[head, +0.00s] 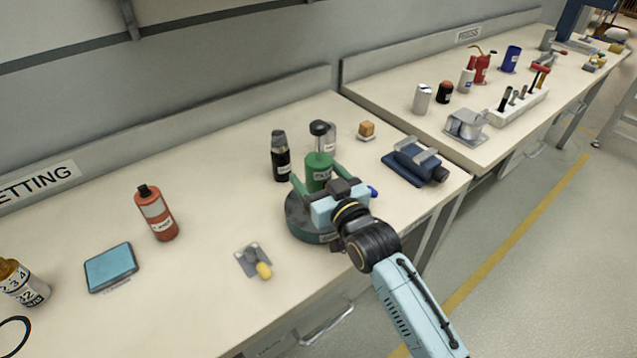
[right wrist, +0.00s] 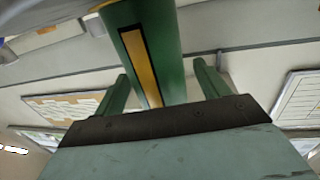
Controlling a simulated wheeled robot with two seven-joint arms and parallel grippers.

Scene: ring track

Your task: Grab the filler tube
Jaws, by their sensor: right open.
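In the right wrist view the green tube (right wrist: 150,50) shows a yellow stripe and rises between the fingers. My right gripper (head: 319,172) is open, with one green finger on either side of the tube. Its fingers (right wrist: 160,72) look clear of the tube's sides in the wrist view. The gripper body hides part of the base. My left gripper is not in view.
A black bottle (head: 281,160) stands close behind the tube, with a grey one (head: 329,138) beside it. A dark blue device (head: 415,164) lies to the right. A red bottle (head: 157,216) and a blue pad (head: 111,268) are left.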

